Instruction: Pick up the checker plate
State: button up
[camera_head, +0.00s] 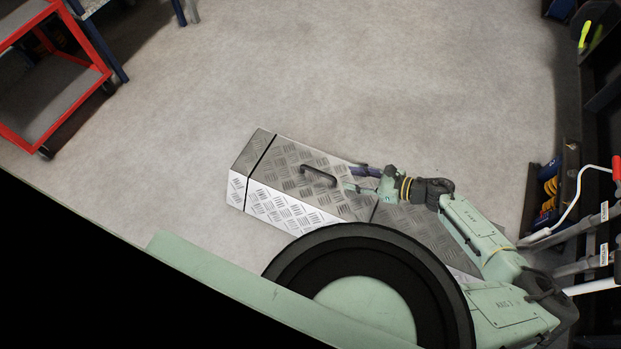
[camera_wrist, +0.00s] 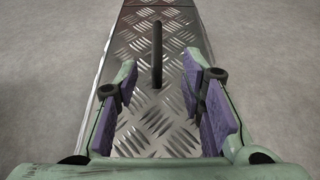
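The checker plate (camera_head: 285,165) is a silver metal cover with raised tread marks and a dark bar handle (camera_head: 318,176). It lies on a low, slope-sided metal housing on the floor, in the middle of the head view. In the wrist view the plate (camera_wrist: 150,125) fills the middle, with its handle (camera_wrist: 157,55) running lengthwise ahead. My gripper (camera_head: 350,179) is just right of the handle in the head view. In the wrist view my gripper (camera_wrist: 162,82) is open, its purple-padded fingers apart on either side of the handle's line. Nothing is held. My arm hides part of the housing's right end.
A red-framed cart (camera_head: 52,85) stands at the upper left. The grey floor (camera_head: 380,70) beyond the housing is clear.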

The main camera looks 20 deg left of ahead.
jog(key=x, duration=1)
jog(key=shift+s+a+f, duration=0.1)
jog(key=shift+s+a, duration=0.05)
jog(key=shift+s, duration=0.05)
grip_shut()
dwell(0.6)
